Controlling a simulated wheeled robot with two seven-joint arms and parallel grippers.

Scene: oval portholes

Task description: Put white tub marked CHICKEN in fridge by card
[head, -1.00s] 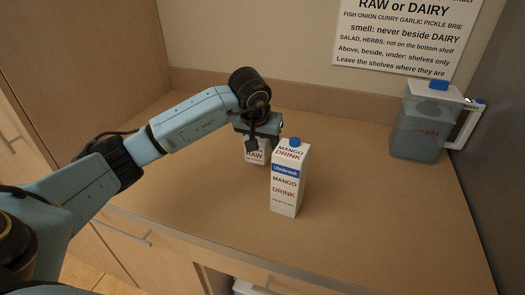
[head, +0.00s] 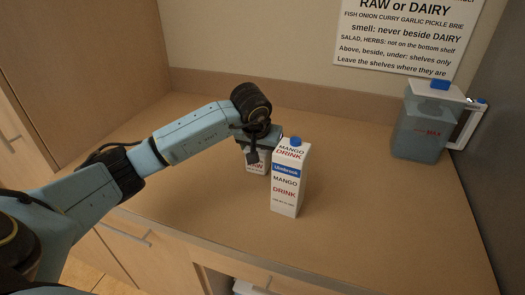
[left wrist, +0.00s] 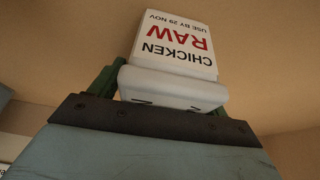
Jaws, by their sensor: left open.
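The white tub marked CHICKEN RAW, USE BY 29 NOV, (left wrist: 175,40) fills the upper middle of the left wrist view, its text upside down there. In the head view only its lower front (head: 256,167) shows, behind and left of the drink carton. My left gripper (head: 260,146) is at the top of the tub, open. In the left wrist view its green fingers stand on either side of the tub's lid; I cannot tell if they touch it. My right gripper, the fridge and its inside are not in view. The card (head: 405,35) is on the back wall, its top cut off.
A white mango drink carton (head: 290,180) stands upright close in front of the tub, to its right. The wooden counter (head: 375,215) is clear at right front.

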